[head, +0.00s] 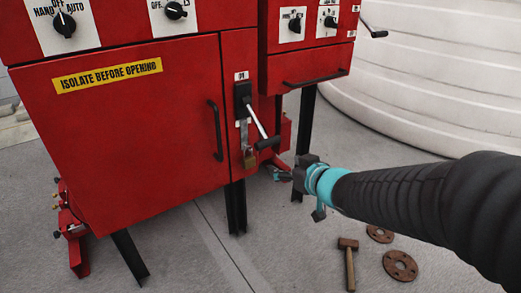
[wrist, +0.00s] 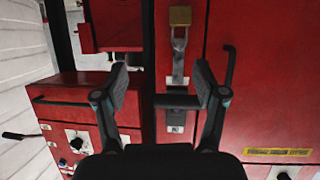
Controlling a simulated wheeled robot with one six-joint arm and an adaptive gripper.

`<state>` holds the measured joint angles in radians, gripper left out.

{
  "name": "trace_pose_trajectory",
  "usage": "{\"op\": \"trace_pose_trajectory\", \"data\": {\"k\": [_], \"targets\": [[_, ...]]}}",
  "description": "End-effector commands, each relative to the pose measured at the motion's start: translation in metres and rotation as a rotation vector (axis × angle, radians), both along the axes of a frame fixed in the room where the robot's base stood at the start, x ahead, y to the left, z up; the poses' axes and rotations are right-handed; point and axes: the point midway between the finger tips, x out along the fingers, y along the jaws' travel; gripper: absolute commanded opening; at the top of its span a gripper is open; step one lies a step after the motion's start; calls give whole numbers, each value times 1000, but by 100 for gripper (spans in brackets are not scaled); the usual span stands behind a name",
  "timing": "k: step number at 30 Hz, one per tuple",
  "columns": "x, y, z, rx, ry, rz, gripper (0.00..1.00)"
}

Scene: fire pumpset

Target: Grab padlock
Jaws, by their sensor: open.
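The brass padlock (head: 250,160) hangs at the lower end of a metal hasp below the isolator switch on the red cabinet's door edge. In the wrist view, which is upside down, the padlock (wrist: 180,16) is near the top edge, beyond my fingertips and right of the midline. My gripper (head: 279,173) is to the right of the padlock in the head view, apart from it. In the wrist view my gripper (wrist: 161,78) is open, with nothing seen held. The switch lever's black grip (wrist: 178,101) appears between the fingers in that view; whether they touch it is unclear.
The lever's grip (head: 267,143) sticks out close to the padlock. A black door handle (head: 216,130) is to its left. A second red cabinet (head: 305,60) stands at right. A hammer (head: 348,262) and rusty flanges (head: 400,265) lie on the floor.

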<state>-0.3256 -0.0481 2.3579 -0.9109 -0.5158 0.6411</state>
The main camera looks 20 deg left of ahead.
Motion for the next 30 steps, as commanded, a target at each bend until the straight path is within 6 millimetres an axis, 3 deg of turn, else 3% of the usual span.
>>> {"op": "trace_pose_trajectory", "data": {"k": [6,16,30], "targets": [[-4,32,-10,39,13,98,71],[30,72,-30,39,12,98,71],[56,99,-48,37,12,96,71]]}}
